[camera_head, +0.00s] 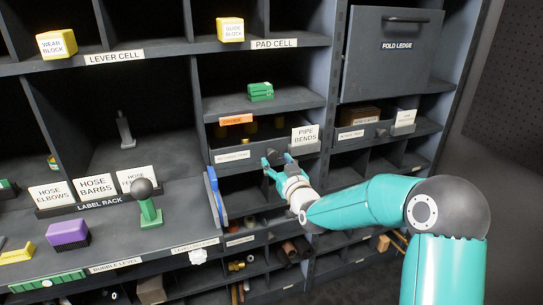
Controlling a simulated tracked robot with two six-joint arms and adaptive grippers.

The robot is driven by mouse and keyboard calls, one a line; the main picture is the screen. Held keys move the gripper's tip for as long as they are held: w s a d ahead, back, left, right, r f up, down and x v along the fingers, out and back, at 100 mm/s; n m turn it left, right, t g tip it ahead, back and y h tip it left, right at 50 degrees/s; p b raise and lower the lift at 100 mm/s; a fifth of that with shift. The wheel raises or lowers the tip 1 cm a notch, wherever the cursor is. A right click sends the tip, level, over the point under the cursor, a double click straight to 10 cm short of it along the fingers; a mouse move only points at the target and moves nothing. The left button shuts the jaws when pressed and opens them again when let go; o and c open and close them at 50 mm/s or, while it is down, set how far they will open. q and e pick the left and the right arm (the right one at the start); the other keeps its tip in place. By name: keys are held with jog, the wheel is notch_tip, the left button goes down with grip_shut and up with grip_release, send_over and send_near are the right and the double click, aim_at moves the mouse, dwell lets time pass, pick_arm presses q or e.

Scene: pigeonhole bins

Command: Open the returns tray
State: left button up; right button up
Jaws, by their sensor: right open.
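My right gripper (277,160) is open and empty, just in front of a dark tray (258,154) in the middle column. I cannot tell whether its fingers touch the tray front. That tray holds a white PIPE BENDS card (305,134), an orange card (236,119) and some small brass-coloured pieces. A similar dark tray (368,139) sits to its right, with cards and a small dark knob on its front. The front labels on both are too small to read surely, so I cannot tell which is the returns tray. My left gripper is not in view.
A closed FOLD LEDGE panel (386,58) hangs above the right tray. A blue upright plate (216,194) stands left of my right gripper. A green lever with a dark ball (146,202) and a purple block (68,234) sit on the left shelf.

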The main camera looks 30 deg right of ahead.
aim_at(273, 158)
jog(key=shift+x, duration=1.95)
jog(key=shift+c, duration=0.2)
grip_shut()
jog(key=shift+a, duration=0.15)
